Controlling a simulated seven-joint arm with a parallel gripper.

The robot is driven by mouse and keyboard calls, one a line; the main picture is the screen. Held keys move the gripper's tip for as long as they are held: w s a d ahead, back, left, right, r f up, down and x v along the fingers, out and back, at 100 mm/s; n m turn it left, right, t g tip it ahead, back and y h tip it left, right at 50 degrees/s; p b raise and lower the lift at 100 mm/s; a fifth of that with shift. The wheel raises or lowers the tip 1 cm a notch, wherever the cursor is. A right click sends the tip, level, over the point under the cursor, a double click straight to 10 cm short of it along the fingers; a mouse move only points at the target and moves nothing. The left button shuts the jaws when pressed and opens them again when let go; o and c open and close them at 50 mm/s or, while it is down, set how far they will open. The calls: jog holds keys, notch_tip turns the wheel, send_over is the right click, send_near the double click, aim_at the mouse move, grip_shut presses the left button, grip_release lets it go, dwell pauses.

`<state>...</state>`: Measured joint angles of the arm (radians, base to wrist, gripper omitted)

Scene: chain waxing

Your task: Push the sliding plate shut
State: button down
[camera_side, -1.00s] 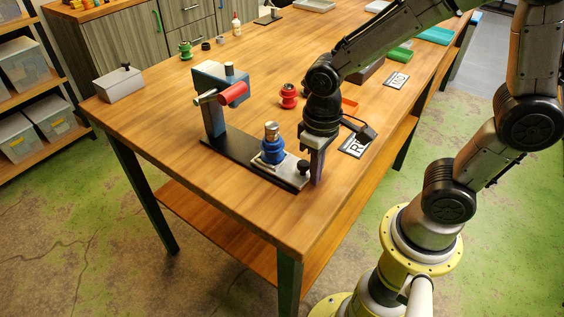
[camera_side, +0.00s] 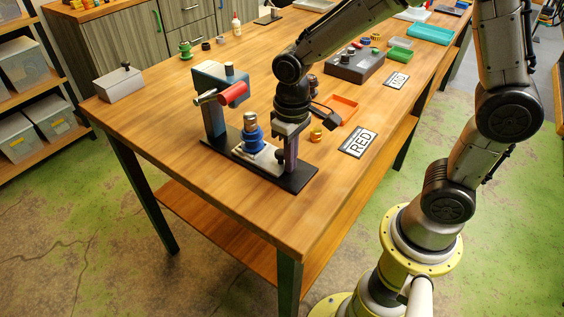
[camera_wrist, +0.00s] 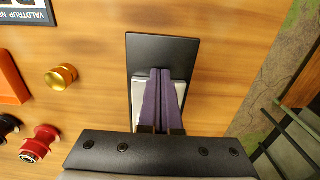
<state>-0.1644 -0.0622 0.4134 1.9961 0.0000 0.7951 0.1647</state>
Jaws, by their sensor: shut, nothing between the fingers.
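The silver sliding plate (camera_side: 266,159) lies on the long black base (camera_side: 297,181) of the press (camera_side: 212,118), which has a red handle. A blue spool with a metal top (camera_side: 253,138) stands upright on the plate. Whether the fingers touch the knob or plate edge is hard to tell. In the wrist view my shut purple fingers (camera_wrist: 161,74) cover the middle of the plate (camera_wrist: 137,97), and bare black base (camera_wrist: 160,52) shows beyond.
A brass ring (camera_side: 316,135), an orange tray (camera_side: 342,108) and a RED label (camera_side: 358,142) lie to the right. A red spool (camera_wrist: 40,143) shows in the wrist view. A grey box (camera_side: 119,84) stands at the table's left corner. The front tabletop is clear.

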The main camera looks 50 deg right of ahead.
aim_at(274, 159)
jog(key=shift+w, duration=2.2)
jog(key=shift+s+r, duration=0.3)
jog(key=shift+r, duration=0.55)
jog(key=shift+s+r, duration=0.25)
jog(key=shift+r, duration=0.6)
jog(key=shift+s+r, duration=0.3)
jog(key=shift+r, duration=0.55)
